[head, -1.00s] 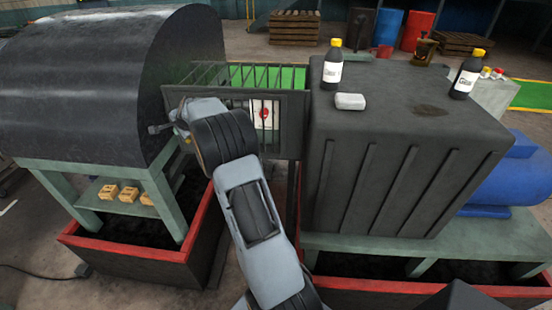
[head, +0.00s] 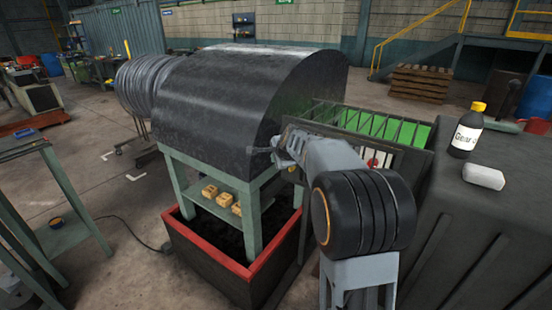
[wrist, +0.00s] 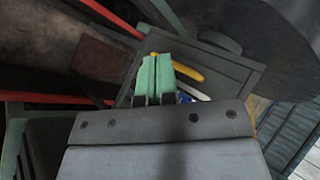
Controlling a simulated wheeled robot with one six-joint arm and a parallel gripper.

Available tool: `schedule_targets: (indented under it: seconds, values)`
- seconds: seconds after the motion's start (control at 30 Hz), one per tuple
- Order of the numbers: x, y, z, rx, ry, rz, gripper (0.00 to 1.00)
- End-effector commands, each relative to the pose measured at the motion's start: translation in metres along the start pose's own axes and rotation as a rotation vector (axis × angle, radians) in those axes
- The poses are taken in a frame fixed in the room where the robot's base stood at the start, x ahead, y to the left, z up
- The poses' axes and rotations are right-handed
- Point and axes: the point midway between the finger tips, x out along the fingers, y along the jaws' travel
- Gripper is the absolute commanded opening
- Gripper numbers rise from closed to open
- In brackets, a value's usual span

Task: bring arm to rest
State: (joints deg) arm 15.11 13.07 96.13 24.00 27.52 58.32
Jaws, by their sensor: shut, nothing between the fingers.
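My arm reaches from the bottom of the head view up to the barred guard (head: 372,122) between the drum's black cover (head: 235,95) and the dark grey housing (head: 470,235). My gripper (head: 270,152) is at the arm's far end, in front of the cover's right edge; its fingers are small there. In the wrist view my gripper (wrist: 154,74) shows two green fingertips side by side, shut and empty. Beyond them are a yellow thing (wrist: 176,68) and a white one (wrist: 192,90) over a grey panel. I cannot tell whether the fingertips touch anything.
Yellow blocks (head: 210,191) lie on the green stand's shelf, above a red-rimmed tray (head: 180,225). A green table (head: 50,225) is at left, with open floor between.

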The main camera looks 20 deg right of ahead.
Motion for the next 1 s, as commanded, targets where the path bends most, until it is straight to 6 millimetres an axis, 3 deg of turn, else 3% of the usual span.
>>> schedule_targets:
  seconds: [0.3, 0.47, 0.53, 0.6, 0.8, 1.0]
  values:
    - [-0.013, -0.001, 0.009, -0.014, 0.0, 0.002, 0.0]
    - [-0.01, 0.012, 0.011, -0.179, -0.019, 0.054, 0.0]
    - [-0.006, 0.041, 0.015, -0.322, -0.049, 0.137, 0.0]
    - [-0.017, 0.074, 0.023, -0.502, -0.095, 0.22, 0.0]
    - [-0.087, 0.164, 0.065, -1.064, -0.274, 0.383, 0.0]
    - [-0.148, 0.234, 0.09, -1.427, -0.383, 0.436, 0.0]
